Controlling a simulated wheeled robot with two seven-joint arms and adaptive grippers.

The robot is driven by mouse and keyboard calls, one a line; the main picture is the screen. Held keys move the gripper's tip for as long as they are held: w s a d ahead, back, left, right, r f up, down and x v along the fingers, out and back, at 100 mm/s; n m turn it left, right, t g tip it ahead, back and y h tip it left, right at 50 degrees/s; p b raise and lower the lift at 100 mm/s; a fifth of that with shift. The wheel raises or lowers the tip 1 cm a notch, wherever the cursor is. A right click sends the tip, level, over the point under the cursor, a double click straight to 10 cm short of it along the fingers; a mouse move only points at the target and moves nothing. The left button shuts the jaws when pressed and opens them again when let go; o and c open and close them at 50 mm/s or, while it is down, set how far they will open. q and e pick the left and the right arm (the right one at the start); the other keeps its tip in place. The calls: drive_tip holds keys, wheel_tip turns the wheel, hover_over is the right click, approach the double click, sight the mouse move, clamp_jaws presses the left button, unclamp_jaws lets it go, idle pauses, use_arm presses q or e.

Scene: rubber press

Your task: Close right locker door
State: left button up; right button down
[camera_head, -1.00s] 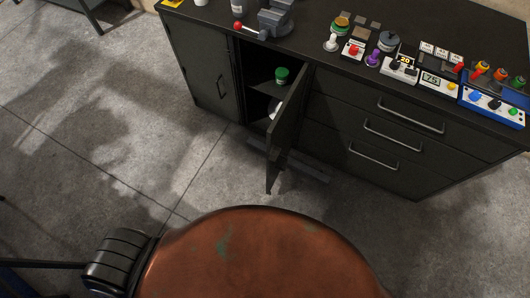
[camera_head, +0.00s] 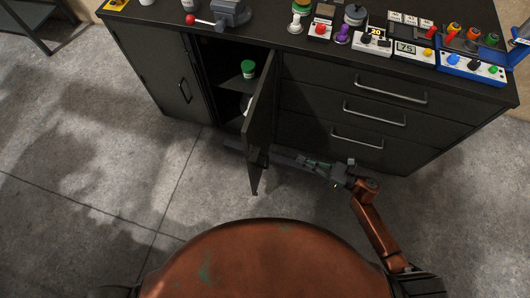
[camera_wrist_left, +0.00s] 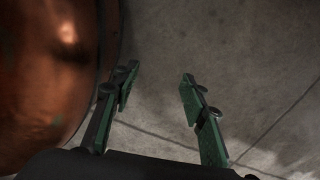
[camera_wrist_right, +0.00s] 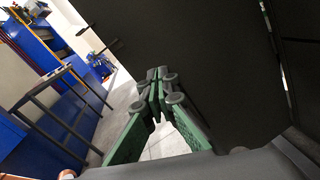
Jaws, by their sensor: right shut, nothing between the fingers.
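The right locker door (camera_head: 260,112) is a dark panel on the workbench cabinet. It stands open, jutting out toward me, and the locker inside shows to its left. My right gripper (camera_head: 303,161) is low in front of the drawers, to the right of the door, with its fingers pointing toward the door. In the right wrist view, its green fingers (camera_wrist_right: 157,82) are together and empty beside a large dark panel (camera_wrist_right: 215,55). Whether they touch it I cannot tell. My left gripper (camera_wrist_left: 158,80) is open and empty over the floor, seen only in the left wrist view.
A green-capped jar (camera_head: 248,69) stands on the locker shelf. The left locker door (camera_head: 172,85) is shut. Drawers with bar handles (camera_head: 375,112) are right of the open door. A red-knobbed vise (camera_head: 222,16) and button boxes stand on top. The floor (camera_head: 110,190) left of the door is clear.

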drive_tip(key=s+a+r+n+g+y, duration=0.2)
drive_tip(key=s+a+r+n+g, duration=0.15)
drive_tip(key=n, duration=0.25)
use_arm(q)
drive_tip(key=w, duration=0.1)
drive_tip(key=w+r+b, duration=0.1)
drive_tip(key=w, duration=0.1)
drive_tip(key=shift+w+d, duration=0.2)
drive_tip(key=shift+w, duration=0.05)
use_arm(e)
drive_tip(key=x, duration=1.4)
drive_tip(key=shift+w, duration=0.35)
drive_tip(key=shift+d+f+t, duration=0.1)
drive_tip(key=shift+t, duration=0.15)
